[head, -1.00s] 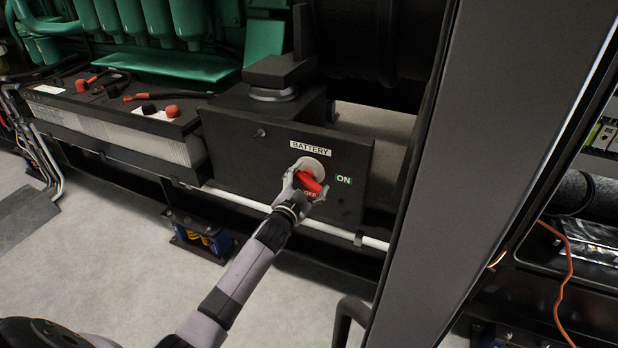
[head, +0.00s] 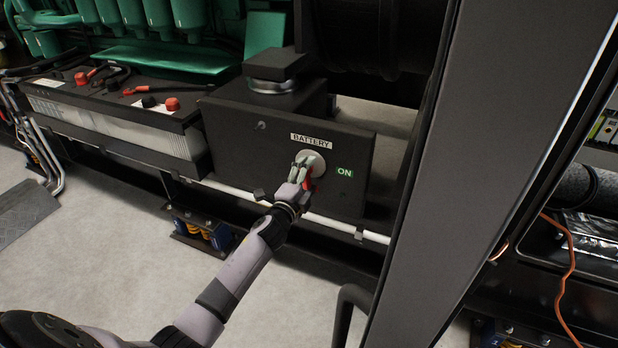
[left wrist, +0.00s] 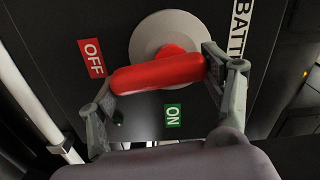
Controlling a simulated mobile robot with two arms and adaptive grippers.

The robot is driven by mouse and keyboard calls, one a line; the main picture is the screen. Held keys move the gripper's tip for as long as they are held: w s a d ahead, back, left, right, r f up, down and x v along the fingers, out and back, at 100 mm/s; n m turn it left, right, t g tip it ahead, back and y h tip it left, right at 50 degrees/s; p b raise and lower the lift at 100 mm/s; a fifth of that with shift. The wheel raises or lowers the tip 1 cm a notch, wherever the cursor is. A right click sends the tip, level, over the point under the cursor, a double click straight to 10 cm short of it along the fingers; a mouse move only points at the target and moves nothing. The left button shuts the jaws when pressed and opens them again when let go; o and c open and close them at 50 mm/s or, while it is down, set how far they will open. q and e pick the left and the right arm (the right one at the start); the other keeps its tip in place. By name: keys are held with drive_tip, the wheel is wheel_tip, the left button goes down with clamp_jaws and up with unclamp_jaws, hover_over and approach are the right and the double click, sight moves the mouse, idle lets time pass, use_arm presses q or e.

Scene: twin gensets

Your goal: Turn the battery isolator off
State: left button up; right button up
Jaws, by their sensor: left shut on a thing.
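The battery isolator has a red handle (head: 308,178) on a pale round plate (head: 317,160), on the front of a black box (head: 245,140). My left gripper (head: 300,172) is shut on the handle, with one finger at each end of it in the left wrist view (left wrist: 160,92). There the red handle (left wrist: 155,75) lies lengthwise between the fingers, its left end close to the OFF label (left wrist: 92,58). The green ON label (left wrist: 173,116) is off to the handle's side. In the head view the handle stands roughly upright and the gripper hides the OFF label. My right gripper is not in view.
The BATTERY label (head: 311,141) is above the isolator. Batteries with red and black terminals (head: 160,102) stand to the left. A white pipe (head: 345,228) runs below the box. A grey upright post (head: 475,180) is close on the right. Open floor (head: 110,260) lies at lower left.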

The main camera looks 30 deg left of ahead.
use_arm(q)
drive_tip(key=shift+a+f+m, duration=0.1)
drive_tip(key=shift+f+m, duration=0.05)
drive_tip(key=shift+m, duration=0.85)
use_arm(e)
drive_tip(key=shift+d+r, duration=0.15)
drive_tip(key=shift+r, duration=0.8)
use_arm(q)
drive_tip(key=o, duration=1.2)
drive_tip(key=shift+c, duration=0.2)
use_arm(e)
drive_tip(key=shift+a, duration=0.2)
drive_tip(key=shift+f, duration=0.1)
use_arm(q)
drive_tip(key=shift+s, duration=0.5)
drive_tip(key=s, duration=1.1)
drive_tip(key=shift+d, duration=0.35)
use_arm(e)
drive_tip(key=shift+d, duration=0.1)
